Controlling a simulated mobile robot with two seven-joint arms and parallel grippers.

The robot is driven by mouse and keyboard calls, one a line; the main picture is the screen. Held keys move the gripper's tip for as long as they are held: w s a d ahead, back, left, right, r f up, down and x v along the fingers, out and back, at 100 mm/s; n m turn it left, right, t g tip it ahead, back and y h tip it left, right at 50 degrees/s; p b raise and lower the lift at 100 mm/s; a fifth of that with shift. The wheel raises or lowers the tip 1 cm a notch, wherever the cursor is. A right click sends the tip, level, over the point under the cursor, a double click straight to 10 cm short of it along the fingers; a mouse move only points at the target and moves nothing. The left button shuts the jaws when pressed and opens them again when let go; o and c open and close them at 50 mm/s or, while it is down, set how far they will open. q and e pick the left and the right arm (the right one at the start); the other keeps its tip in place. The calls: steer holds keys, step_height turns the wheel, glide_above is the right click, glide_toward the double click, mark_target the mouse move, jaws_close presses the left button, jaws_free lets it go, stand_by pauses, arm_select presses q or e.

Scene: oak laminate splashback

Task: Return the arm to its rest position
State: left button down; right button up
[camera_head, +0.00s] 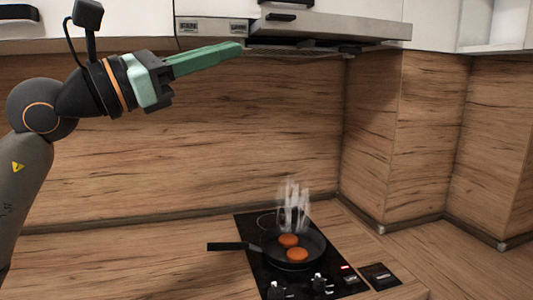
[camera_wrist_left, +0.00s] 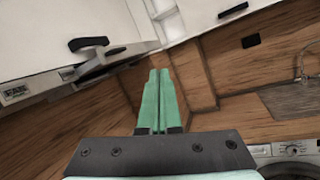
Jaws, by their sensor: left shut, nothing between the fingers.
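My left gripper (camera_head: 238,47) is raised at the upper left in the head view, in front of the wooden splashback and just below the range hood. Its green fingers are together with nothing between them, and they point right. In the left wrist view the two green fingers (camera_wrist_left: 158,75) lie side by side, pointing toward the cupboards. My left arm (camera_head: 28,165) comes in from the left edge. My right gripper is in neither view.
A black pan (camera_head: 315,245) with two round orange-brown pieces (camera_head: 289,240) steams on the black hob (camera_head: 257,278). The range hood (camera_head: 350,27) and white cupboards are close to the gripper. The wrist view shows a sink (camera_wrist_left: 295,97) at right.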

arm_select(q)
steer(key=w+a+f+m+t+y, duration=0.1)
steer(key=a+f+m+t+y, duration=0.2)
steer(key=a+f+m+y, duration=0.55)
steer(key=w+a+f+m+t+y, duration=0.1)
steer(key=a+f+m+t+y, duration=0.3)
steer(key=f+m, duration=0.85)
steer(key=w+a+f+m+t+y, duration=0.15)
steer(key=a+f+m+y, duration=0.25)
steer(key=f+m+y, duration=0.6)
steer(key=s+a+f+n+g+h, duration=0.1)
steer(key=s+f+n+g, duration=0.4)
steer(key=f, duration=0.7)
steer(key=s+a+f+n+g+h, duration=0.15)
steer(key=s+f+g, duration=0.25)
steer(key=s+f, duration=0.55)
steer(key=s+d+f+n+g+h, duration=0.3)
steer(key=s+f+g, duration=0.5)
steer(key=s+f, duration=0.65)
steer(key=w+d+f+m+t+h+p, duration=0.1)
steer(key=w+d+f+t+p, duration=0.1)
steer(key=w+d+f+t, duration=0.2)
steer(key=shift+d+f+t+h, duration=0.3)
steer(key=shift+d+f+t, duration=0.6)
steer(key=shift+f, duration=0.9)
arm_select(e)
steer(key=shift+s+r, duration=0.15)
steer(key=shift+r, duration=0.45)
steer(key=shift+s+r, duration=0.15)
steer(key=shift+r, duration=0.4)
